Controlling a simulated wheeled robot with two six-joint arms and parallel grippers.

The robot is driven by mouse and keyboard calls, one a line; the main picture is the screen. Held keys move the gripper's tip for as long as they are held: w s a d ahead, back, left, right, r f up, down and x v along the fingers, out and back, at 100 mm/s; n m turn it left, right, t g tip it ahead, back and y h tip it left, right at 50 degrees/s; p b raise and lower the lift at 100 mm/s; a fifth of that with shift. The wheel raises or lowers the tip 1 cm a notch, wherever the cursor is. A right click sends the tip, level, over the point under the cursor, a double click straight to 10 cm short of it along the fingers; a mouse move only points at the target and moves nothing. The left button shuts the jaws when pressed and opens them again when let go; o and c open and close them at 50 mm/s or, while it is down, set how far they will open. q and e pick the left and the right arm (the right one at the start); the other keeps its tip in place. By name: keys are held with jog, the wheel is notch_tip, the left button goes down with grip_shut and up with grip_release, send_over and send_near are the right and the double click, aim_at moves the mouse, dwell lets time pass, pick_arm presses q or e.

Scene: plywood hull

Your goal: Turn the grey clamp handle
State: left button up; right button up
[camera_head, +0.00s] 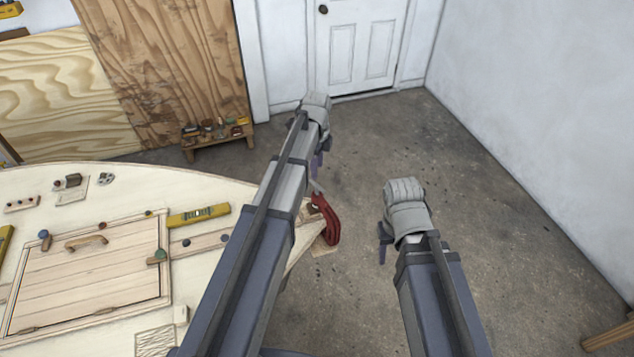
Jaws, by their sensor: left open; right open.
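A red clamp (326,222) is at the right edge of the pale plywood hull (130,185). A short grey bar, apparently the clamp handle (316,187), shows at its top, partly hidden behind my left arm. My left gripper (319,160) is open and empty. It appears above the clamp in the picture, and I see no contact with the handle. My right gripper (383,243) is open and empty, to the right of the clamp over the floor. Both grippers show only small dark finger parts beside the grey wrists.
A framed wooden hatch (90,270) with a handle and small knobs lies on the hull. A yellow level (198,215) lies beside it. A low bench (217,138) with small items stands behind. The floor (480,220) at right is mostly clear.

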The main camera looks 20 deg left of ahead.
aim_at(317, 185)
pick_arm(q)
jog(key=shift+m, duration=0.5)
jog(key=shift+f, duration=0.1)
notch_tip(317, 185, down, 8)
jog(key=b, duration=0.8)
jog(key=shift+r, duration=0.2)
grip_shut()
